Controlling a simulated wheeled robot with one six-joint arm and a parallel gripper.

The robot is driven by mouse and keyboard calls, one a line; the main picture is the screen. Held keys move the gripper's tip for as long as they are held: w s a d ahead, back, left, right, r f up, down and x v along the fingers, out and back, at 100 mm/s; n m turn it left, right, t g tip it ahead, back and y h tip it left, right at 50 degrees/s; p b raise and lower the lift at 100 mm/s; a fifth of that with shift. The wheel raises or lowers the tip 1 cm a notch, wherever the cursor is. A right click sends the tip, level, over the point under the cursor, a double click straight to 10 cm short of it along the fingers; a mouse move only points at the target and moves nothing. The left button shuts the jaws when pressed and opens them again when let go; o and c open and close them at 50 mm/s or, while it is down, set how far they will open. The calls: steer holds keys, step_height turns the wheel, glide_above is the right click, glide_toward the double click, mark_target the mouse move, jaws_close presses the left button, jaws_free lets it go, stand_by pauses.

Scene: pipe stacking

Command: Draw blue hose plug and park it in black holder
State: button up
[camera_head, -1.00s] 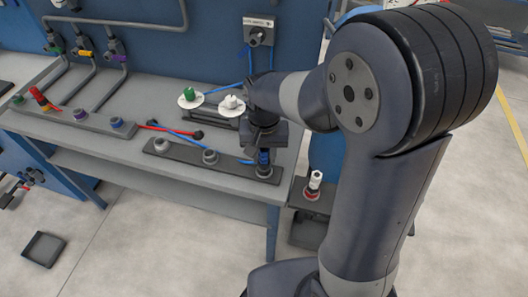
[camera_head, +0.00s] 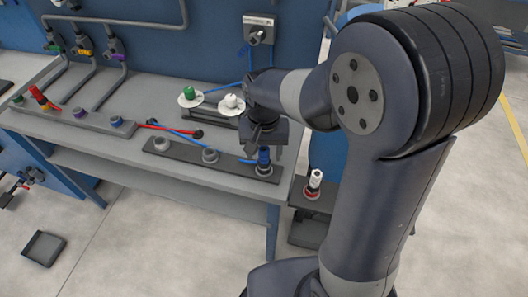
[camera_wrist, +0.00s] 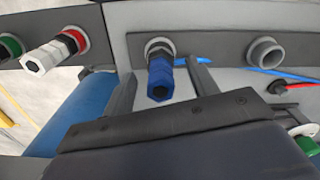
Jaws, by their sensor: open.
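The blue hose plug (camera_head: 264,160) stands upright in the right-end socket of the black holder (camera_head: 226,167), a dark strip with grey sockets on the bench. Its blue hose (camera_head: 246,160) shows to its left. In the wrist view the blue plug (camera_wrist: 160,80) points toward the camera, between my two fingers and apart from them. My gripper (camera_head: 256,143) is open, just above the plug in the head view; its fingers (camera_wrist: 161,74) show on either side of the plug in the wrist view. Its far finger is hard to see in the head view.
A white plug (camera_head: 315,179) stands in a red-ringed socket on a lower ledge at the right. Green (camera_head: 188,93) and white (camera_head: 232,101) fittings sit on discs behind the holder. A rear strip (camera_head: 85,121) carries coloured sockets. A red hose (camera_head: 165,128) lies between the strips.

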step_height(320, 180, up, 10)
steer(key=shift+r+p, duration=0.1)
steer(key=shift+p, duration=0.25)
step_height(320, 180, down, 11)
steer(key=shift+r, duration=0.55)
stand_by(0.5)
